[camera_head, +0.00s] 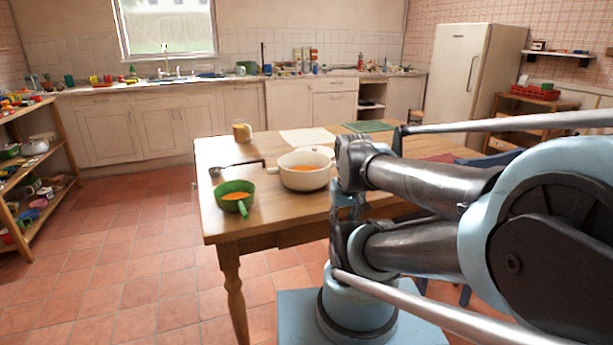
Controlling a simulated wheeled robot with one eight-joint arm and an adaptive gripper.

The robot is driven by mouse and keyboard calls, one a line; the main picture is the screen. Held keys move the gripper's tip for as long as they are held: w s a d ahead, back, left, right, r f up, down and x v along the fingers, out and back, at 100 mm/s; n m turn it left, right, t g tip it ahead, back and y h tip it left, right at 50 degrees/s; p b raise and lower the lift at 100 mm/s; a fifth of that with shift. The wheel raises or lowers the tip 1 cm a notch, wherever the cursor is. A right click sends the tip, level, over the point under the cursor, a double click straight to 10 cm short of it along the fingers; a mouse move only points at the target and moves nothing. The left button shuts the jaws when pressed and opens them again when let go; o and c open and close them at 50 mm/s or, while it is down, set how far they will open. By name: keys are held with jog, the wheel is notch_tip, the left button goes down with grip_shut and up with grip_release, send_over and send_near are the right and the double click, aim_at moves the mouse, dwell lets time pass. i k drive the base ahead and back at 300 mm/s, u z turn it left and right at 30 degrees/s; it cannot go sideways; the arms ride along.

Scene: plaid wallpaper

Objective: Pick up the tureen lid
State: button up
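A cream tureen (306,177) stands upright on the wooden table (270,212), open at the top with orange soup inside. I cannot make out its lid; my arm covers the right part of the table. My arm fills the right side of the view. My gripper does not show in this view.
A green pan (235,202) with orange soup stands near the table's left front corner. A pale mat (306,138) and a green mat (369,127) lie at the table's back. Shelves (38,165) stand left.

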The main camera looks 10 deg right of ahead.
aim_at(329, 152)
jog(key=u, duration=1.85)
jog(key=k, duration=1.25)
jog(key=z, duration=1.4)
jog(key=i, duration=1)
jog(key=u, duration=0.05)
